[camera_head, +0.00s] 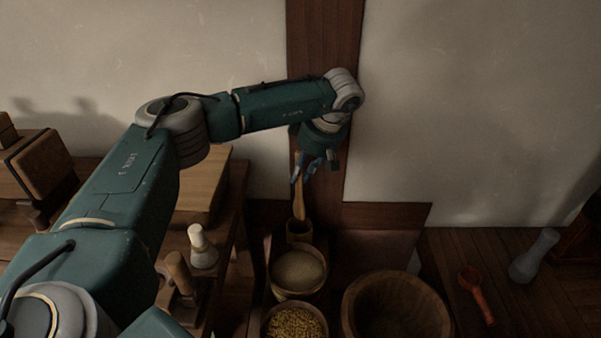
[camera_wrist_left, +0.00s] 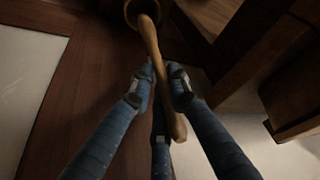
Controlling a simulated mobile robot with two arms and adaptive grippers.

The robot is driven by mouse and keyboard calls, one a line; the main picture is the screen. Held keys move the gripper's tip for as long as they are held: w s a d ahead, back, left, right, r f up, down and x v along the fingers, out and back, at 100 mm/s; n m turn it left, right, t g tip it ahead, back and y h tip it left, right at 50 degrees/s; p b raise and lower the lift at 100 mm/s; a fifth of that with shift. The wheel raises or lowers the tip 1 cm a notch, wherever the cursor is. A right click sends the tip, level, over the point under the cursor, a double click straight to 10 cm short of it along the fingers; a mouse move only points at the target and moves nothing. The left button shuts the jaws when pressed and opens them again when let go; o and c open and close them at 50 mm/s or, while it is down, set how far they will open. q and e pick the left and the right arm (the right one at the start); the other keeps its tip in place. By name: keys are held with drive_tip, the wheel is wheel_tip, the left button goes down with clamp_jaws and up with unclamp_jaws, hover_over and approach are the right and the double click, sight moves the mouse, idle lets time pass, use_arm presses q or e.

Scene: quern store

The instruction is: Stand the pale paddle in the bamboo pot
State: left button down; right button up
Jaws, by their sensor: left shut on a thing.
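The pale paddle (camera_head: 299,203) is a long, light wooden piece, held roughly upright. My left gripper (camera_head: 305,172) is shut on its upper part. In the left wrist view, the paddle (camera_wrist_left: 154,45) runs between the blue fingers (camera_wrist_left: 161,88), and its far end reaches the round mouth of the bamboo pot (camera_wrist_left: 130,12). In the head view, the small brown bamboo pot (camera_head: 299,232) stands directly below the paddle. The paddle's lower end is at the pot's mouth; I cannot tell how deep it sits. My right gripper is not in view.
A bowl of pale grain (camera_head: 298,271) stands just in front of the pot, with a bowl of yellow grain (camera_head: 294,325) nearer. A large wooden bowl (camera_head: 395,305) is to the right, then a red ladle (camera_head: 476,292). A white-topped item (camera_head: 202,247) stands left. The wall is close behind.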

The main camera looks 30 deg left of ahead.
sight(301, 198)
use_arm(q)
drive_tip(key=shift+f+b, duration=0.55)
drive_tip(key=shift+f, duration=0.3)
drive_tip(key=shift+f+b, duration=0.3)
drive_tip(key=shift+f, duration=0.95)
drive_tip(key=shift+f+b, duration=0.45)
drive_tip(key=shift+f, duration=0.85)
drive_tip(key=shift+f+b, duration=0.4)
drive_tip(key=shift+f, duration=0.8)
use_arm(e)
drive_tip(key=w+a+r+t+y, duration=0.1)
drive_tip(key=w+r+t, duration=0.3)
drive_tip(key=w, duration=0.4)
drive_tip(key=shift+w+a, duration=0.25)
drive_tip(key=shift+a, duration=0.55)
